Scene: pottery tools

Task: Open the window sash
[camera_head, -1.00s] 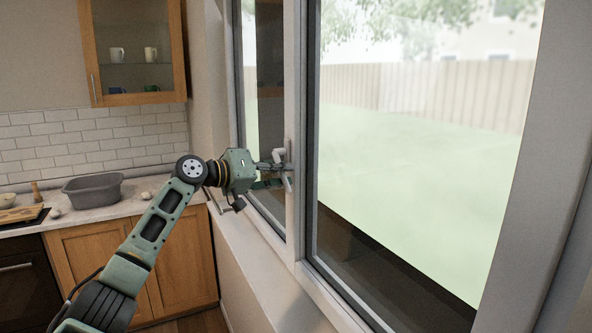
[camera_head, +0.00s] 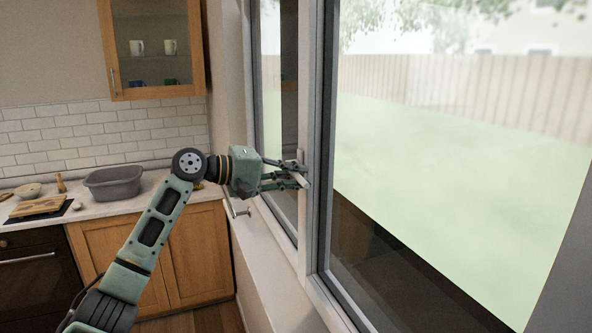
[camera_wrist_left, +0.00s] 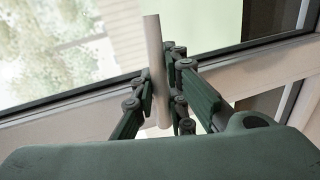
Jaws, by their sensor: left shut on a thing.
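The window sash (camera_head: 307,90) is the left pane's pale frame, and it looks closed in its frame. Its pale bar handle (camera_head: 300,156) sits on the upright between the two panes. My left gripper (camera_head: 300,175) reaches it from the left and is shut on it; the fingers hide part of the handle. In the left wrist view the handle (camera_wrist_left: 153,45) stands up between the dark green fingers (camera_wrist_left: 160,98). My right gripper is not in view.
A pale sill (camera_head: 262,240) runs below the window. At the left are a counter with a grey basin (camera_head: 113,184), a wooden board (camera_head: 38,206), and a wall cabinet (camera_head: 155,50) with mugs. The room side before the right pane is clear.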

